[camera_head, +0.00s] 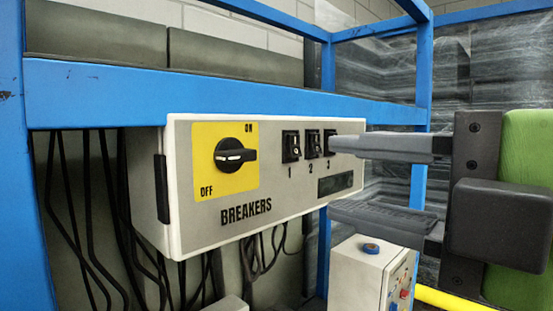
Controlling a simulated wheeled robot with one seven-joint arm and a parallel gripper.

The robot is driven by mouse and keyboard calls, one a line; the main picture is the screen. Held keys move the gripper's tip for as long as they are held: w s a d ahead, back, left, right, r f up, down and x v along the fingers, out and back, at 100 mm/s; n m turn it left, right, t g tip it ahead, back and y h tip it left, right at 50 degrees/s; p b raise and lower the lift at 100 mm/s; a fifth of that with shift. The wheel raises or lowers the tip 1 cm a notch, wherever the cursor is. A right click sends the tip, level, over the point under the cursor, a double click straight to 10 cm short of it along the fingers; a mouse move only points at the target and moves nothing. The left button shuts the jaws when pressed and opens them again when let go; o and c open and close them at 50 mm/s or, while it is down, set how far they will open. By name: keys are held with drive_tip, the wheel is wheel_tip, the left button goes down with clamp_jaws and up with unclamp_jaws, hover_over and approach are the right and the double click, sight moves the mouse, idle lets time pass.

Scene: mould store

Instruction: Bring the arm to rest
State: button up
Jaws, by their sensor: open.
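My gripper (336,178) comes in from the right with its two grey fingers apart, one above the other. Nothing is between them. The upper fingertip overlaps the right end of the breaker box (190,238) in the picture, close to breaker switch 3 (329,141); I cannot tell whether they touch. The lower finger is by the box's lower right corner. Breaker switches 1 (291,146) and 2 (313,145) show clear of the fingers. A black rotary knob (235,155) on a yellow plate lies about level, between its ON and OFF labels.
A blue steel rack (180,90) frames the box, with a beam above and posts at the left and right. Black cables (90,215) hang below and left. A smaller white control box (355,280) with a blue button stands under my gripper. A yellow pipe (450,299) runs lower right.

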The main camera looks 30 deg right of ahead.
drive_tip(key=shift+s+d, duration=0.15)
drive_tip(key=shift+s, duration=0.2)
